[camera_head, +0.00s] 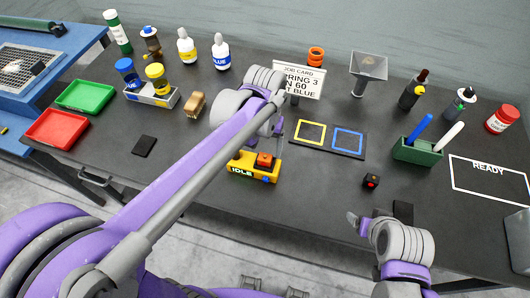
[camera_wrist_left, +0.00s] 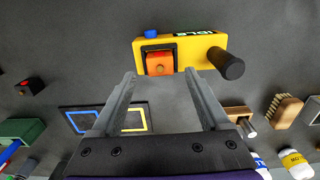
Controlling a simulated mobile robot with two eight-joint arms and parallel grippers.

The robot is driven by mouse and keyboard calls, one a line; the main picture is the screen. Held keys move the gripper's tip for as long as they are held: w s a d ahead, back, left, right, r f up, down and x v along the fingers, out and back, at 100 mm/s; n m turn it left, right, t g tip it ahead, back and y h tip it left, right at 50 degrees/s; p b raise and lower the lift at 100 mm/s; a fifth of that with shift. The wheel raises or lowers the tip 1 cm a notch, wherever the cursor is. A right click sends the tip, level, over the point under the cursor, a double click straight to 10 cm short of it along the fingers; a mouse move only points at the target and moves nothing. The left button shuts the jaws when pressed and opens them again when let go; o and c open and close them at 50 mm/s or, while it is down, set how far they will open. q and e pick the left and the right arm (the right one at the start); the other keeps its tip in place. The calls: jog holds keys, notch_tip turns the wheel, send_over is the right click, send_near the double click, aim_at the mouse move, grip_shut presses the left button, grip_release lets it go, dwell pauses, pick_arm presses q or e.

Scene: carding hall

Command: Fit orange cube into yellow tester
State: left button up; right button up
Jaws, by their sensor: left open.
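The yellow tester (camera_head: 241,171) stands near the table's front edge, marked IDLE. The orange cube (camera_head: 265,159) shows at the tester's dark socket. In the left wrist view the orange cube (camera_wrist_left: 160,63) appears within the socket's dark frame on the yellow tester (camera_wrist_left: 191,48); I cannot tell how deep it sits. My left gripper (camera_wrist_left: 160,74) is open, its two fingers pointing at the tester with a finger on either side of the cube's line, touching nothing visible. In the head view my arm hides much of this gripper. My right gripper (camera_head: 361,222) is at the front right; its jaw opening is unclear.
A black knob (camera_wrist_left: 227,63) and a blue button (camera_wrist_left: 151,34) stick out of the tester. A green holder (camera_head: 417,151) stands further right.

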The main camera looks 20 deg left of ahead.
aim_at(265, 157)
pick_arm(q)
notch_tip(265, 157, up, 7)
jog(key=s+a+f+t, duration=0.5)
jog(key=s+f, duration=0.4)
jog(key=s, duration=0.3)
jog(key=shift+a+f+t, duration=0.2)
jog(key=shift+a+t, duration=0.2)
jog(key=shift+a, duration=0.4)
